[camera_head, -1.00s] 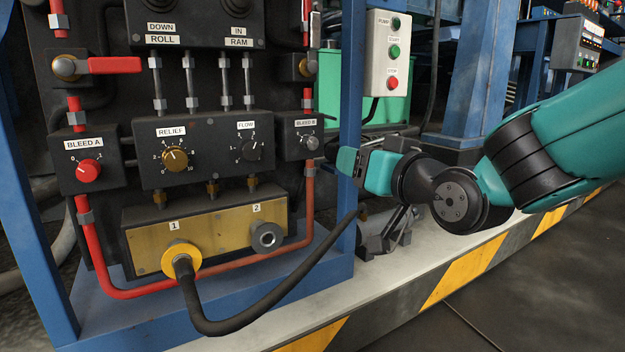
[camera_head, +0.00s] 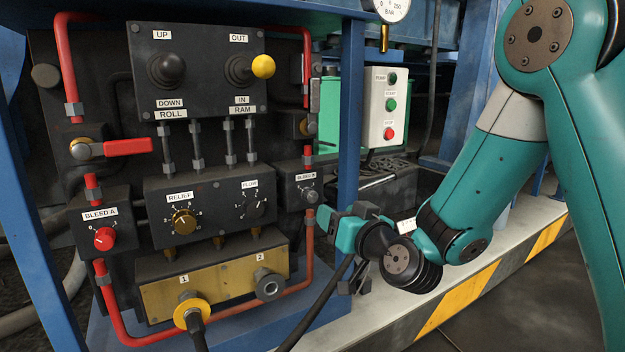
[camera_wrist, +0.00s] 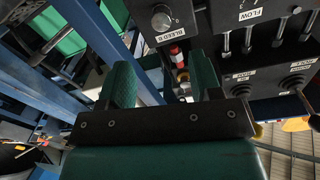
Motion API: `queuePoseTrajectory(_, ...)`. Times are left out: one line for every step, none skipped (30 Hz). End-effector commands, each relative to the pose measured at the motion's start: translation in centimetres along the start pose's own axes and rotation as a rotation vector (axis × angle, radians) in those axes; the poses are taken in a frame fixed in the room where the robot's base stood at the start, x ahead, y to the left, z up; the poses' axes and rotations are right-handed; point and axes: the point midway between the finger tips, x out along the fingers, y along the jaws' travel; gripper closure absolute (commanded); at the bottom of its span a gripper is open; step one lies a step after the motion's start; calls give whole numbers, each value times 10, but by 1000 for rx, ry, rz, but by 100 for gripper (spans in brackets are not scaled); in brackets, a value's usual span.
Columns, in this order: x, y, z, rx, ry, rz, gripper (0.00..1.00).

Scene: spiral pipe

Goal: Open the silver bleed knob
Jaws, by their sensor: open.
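The silver bleed knob (camera_head: 311,196) sits on the small dark box labelled BLEED B, at the right side of the valve panel. It also shows near the top of the wrist view (camera_wrist: 161,19), beyond the fingertips. My gripper (camera_head: 335,225) is just below and to the right of this box in the head view, partly hidden by my own wrist. In the wrist view its two green fingers (camera_wrist: 163,78) are apart with nothing between them. The gripper appears clear of the knob. The knob's pointer setting is too small to read.
A blue upright post (camera_head: 350,120) stands right of the knob. Red pipe (camera_head: 308,245) runs below the BLEED B box. The RELIEF and FLOW box (camera_head: 225,198) is to its left, and a black hose (camera_head: 318,305) passes below my gripper. A pump button box (camera_head: 388,108) is behind.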

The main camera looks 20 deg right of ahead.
Motion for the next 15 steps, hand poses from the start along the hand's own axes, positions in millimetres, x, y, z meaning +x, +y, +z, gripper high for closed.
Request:
queuePoseTrajectory(10, -3, -6, 1, -4, -4, 42)
queuePoseTrajectory(16, -3, -6, 0, -3, -5, 42)
queuePoseTrajectory(22, -3, -6, 0, -3, -4, 42)
queuePoseTrajectory(27, -3, -7, 0, -3, -4, 42)
queuePoseTrajectory(32, -3, -7, 0, -3, -4, 42)
queuePoseTrajectory(38, -3, -7, 0, -3, -4, 42)
queuePoseTrajectory(43, -3, -7, 0, -3, -4, 42)
queuePoseTrajectory(47, -3, -6, 0, -4, -4, 42)
queuePoseTrajectory(53, -4, -7, 0, -3, -4, 42)
queuePoseTrajectory(57, -4, -7, -1, -2, -4, 42)
queuePoseTrajectory(61, -4, -7, -1, -2, -4, 42)
queuePoseTrajectory(66, -4, -7, -1, -2, -4, 42)
queuePoseTrajectory(70, -4, -7, -1, -3, -4, 42)
queuePoseTrajectory(74, -4, -7, -1, -3, -5, 42)
queuePoseTrajectory(78, -4, -6, -1, -3, -5, 42)
